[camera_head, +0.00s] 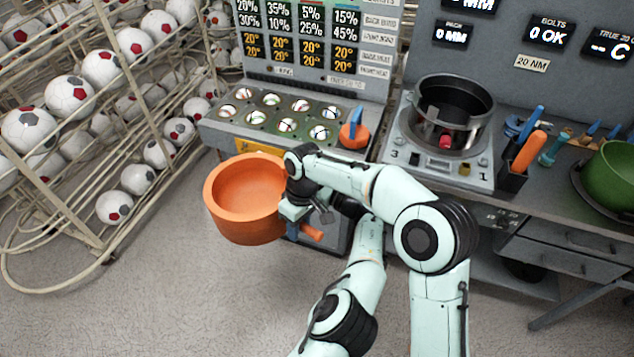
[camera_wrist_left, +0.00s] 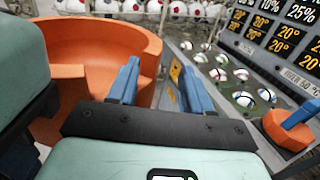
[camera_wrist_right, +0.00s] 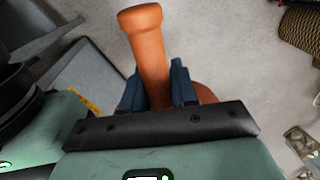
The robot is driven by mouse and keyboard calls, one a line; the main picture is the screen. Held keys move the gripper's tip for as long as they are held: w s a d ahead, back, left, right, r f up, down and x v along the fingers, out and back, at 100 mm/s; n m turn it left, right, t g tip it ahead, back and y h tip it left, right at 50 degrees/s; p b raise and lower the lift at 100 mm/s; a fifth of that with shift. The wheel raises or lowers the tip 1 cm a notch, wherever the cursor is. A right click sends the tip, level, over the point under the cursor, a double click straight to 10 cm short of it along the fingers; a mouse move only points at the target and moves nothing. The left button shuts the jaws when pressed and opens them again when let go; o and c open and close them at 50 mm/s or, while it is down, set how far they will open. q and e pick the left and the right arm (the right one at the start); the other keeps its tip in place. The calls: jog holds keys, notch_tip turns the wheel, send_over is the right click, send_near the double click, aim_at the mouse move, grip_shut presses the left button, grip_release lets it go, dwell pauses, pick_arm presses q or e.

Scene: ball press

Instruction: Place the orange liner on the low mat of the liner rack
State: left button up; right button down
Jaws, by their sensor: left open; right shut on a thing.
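The orange liner (camera_head: 238,200) is a wide round pot with a stub handle (camera_head: 313,233). It is held up over the floor in front of the ball console, its open side facing up. My right gripper (camera_head: 293,230) is shut on the handle; the right wrist view shows its blue fingers (camera_wrist_right: 157,82) on either side of the handle (camera_wrist_right: 145,45). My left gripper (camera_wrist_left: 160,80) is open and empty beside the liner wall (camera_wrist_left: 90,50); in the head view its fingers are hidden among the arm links. I cannot make out the liner rack or its low mat.
A wire rack (camera_head: 60,190) of footballs stands at the left. Behind the liner is the console (camera_head: 225,130) with balls in sockets and an orange-blue lever (camera_head: 353,130). A black pot (camera_head: 450,105) and a green bowl (camera_head: 612,180) stand right on the bench. Floor is clear at lower left.

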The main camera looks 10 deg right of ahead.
pick_arm(q)
jog(key=x, duration=0.6)
jog(key=shift+w+a, duration=0.2)
jog(key=shift+w, duration=0.05)
grip_shut()
pick_arm(e)
jog(key=shift+a, duration=0.1)
jog(key=c, duration=0.8)
grip_release()
pick_arm(q)
jog(key=shift+r, duration=0.1)
pick_arm(e)
jog(key=shift+r, duration=0.1)
